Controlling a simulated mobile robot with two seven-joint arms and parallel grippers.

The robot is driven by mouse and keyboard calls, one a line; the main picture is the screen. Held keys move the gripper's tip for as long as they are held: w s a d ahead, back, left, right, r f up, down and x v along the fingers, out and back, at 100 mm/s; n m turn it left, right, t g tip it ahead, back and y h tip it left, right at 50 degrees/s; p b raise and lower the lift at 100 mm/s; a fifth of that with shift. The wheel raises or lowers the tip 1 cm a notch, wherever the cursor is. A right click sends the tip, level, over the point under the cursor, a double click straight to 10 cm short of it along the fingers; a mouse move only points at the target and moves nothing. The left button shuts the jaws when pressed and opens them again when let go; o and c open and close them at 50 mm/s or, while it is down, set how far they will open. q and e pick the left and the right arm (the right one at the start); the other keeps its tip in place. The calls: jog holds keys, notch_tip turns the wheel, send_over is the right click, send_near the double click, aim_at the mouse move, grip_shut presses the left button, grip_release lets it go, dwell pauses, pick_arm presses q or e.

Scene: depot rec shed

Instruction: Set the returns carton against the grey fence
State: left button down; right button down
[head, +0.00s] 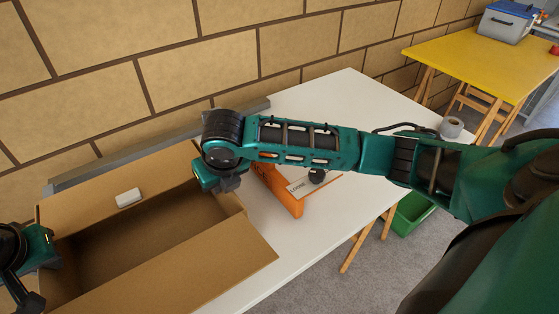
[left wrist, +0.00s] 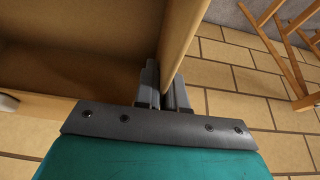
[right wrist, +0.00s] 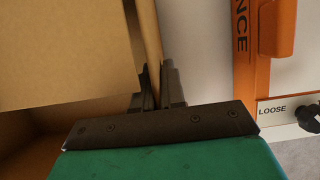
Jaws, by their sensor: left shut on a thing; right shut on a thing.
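The returns carton (head: 190,259) is a large open brown cardboard box on the white table, its flaps folded out. The grey fence (head: 150,150) is a low strip along the back of the table, by the brick wall. The carton's far flap lies close to it; I cannot tell whether they touch. My left gripper (head: 38,285) is shut on the carton's left wall, also in the left wrist view (left wrist: 165,95). My right gripper (head: 228,184) is shut on the right wall, also in the right wrist view (right wrist: 155,88). Its fingertips are partly hidden in the head view.
A small white block (head: 129,198) sits on the carton's far flap. An orange device (head: 289,200) with a "LOOSE" plate and black knob lies right of the carton, under my right arm. A tape roll (head: 451,127) is at the table's right end. A green bin (head: 409,213) stands below.

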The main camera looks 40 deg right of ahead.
pick_arm(q)
jog(key=c, duration=1.2)
grip_release()
jog(key=shift+f, duration=0.15)
pick_arm(e)
jog(key=c, duration=1.2)
grip_release()
jog(key=shift+f, duration=0.15)
pick_arm(q)
jog(key=v, duration=1)
jog(key=shift+r, duration=0.2)
jog(key=shift+v, duration=0.75)
jog(key=shift+s, duration=0.15)
pick_arm(e)
jog(key=v, duration=1.2)
jog(key=shift+s, duration=0.1)
pick_arm(q)
jog(key=shift+s, duration=0.1)
